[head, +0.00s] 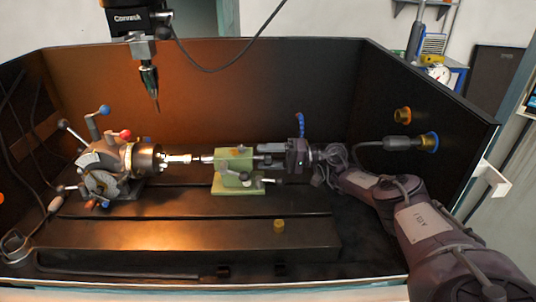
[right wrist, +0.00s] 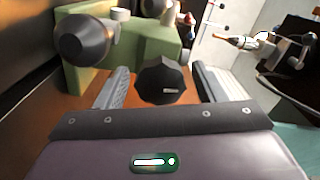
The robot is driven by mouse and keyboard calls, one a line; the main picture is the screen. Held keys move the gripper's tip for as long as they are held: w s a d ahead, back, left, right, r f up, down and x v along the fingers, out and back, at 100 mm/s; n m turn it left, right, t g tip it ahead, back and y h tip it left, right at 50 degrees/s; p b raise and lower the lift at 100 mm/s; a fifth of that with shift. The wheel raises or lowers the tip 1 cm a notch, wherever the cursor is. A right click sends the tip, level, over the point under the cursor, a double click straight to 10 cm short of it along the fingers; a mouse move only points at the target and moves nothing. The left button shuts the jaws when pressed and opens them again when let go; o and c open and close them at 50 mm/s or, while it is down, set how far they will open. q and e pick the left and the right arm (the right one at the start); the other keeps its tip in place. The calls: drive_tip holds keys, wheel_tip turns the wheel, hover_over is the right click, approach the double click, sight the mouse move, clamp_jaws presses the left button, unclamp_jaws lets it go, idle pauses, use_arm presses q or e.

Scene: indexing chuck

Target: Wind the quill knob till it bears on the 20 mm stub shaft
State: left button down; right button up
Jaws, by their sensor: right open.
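The stub shaft (head: 178,158) sticks out to the right from the indexing chuck (head: 143,160). The quill tip (head: 206,158) points at it from the green tailstock (head: 232,166); whether they touch is too small to tell. In the right wrist view the black faceted quill knob (right wrist: 162,82) lies between the two grey fingers of my right gripper (right wrist: 161,86). The fingers are open, with a gap on each side of the knob. In the head view my right gripper (head: 262,158) reaches the tailstock's right end and largely hides the knob. My left gripper is not seen.
A small brass piece (head: 279,226) stands on the front of the slotted bed (head: 180,237). Dark walls enclose the back and sides. A dark cylinder (right wrist: 85,40) on the tailstock is close to my left-hand finger.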

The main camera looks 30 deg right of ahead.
drive_tip(key=c, duration=1)
drive_tip(key=shift+o, duration=0.2)
